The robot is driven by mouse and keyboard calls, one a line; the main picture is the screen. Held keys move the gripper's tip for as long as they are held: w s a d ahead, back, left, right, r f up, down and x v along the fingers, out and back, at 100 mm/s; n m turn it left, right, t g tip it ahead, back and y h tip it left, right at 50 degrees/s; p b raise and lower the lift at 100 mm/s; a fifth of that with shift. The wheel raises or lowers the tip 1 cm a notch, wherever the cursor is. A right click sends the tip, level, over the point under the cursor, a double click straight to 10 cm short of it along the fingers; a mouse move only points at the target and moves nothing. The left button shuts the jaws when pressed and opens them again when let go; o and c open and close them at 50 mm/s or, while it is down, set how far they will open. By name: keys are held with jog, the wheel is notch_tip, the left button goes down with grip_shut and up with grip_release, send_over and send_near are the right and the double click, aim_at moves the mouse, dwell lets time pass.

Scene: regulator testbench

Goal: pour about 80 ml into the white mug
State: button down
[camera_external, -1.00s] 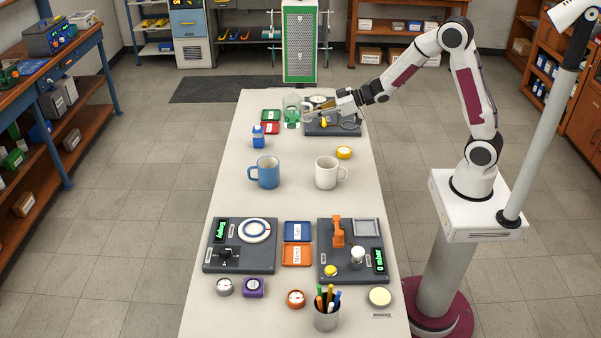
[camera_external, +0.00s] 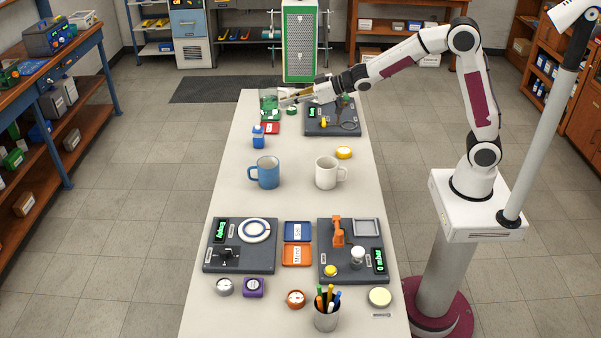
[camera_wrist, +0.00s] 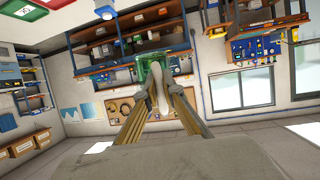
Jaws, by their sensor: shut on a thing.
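A clear glass jug (camera_external: 267,99) with green in it is at the far left end of the table. My gripper (camera_external: 287,99) is shut on it from the right. In the wrist view the jug (camera_wrist: 152,72) shows green beyond my fingertips (camera_wrist: 158,92), with a pale handle-like part between them. The exact grip and the liquid level are too small to tell. The white mug (camera_external: 326,173) stands upright mid-table, nearer the camera than the jug, its handle to the right. My gripper is well away from it. Its inside is hard to make out.
A blue mug (camera_external: 265,173) stands left of the white one. A dark instrument panel (camera_external: 345,128) sits under my forearm. Two panels and a pen cup (camera_external: 327,315) fill the front.

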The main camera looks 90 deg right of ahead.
aim_at(277, 98)
jog(key=shift+w+a+r+m+h, duration=0.4)
jog(key=shift+w+a+r+h, duration=0.1)
jog(key=shift+w+a+r, duration=0.55)
jog(key=shift+a, duration=0.1)
jog(key=shift+w+a+r+m+h, duration=0.25)
jog(key=shift+w+a+r+h, duration=0.1)
jog(key=shift+a, duration=0.2)
jog(key=shift+w+a+r+m+h, duration=0.25)
jog(key=shift+a+r, duration=0.1)
jog(key=shift+a, duration=0.15)
jog(key=shift+a+r, duration=0.1)
jog(key=shift+a, duration=0.25)
jog(key=s+a+f+m+g+h, duration=0.25)
jog(key=s+a+f, duration=0.25)
jog(key=a, duration=0.4)
jog(key=s+a+f+m+g+h, duration=0.1)
jog(key=s+a+f+m+h, duration=0.35)
jog(key=a, duration=0.45)
notch_tip(277, 98, down, 10)
jog(key=n, duration=0.1)
jog(key=shift+s+a+y, duration=0.25)
jog(key=shift+s+y, duration=0.1)
jog(key=shift+y, duration=0.05)
dwell(0.6)
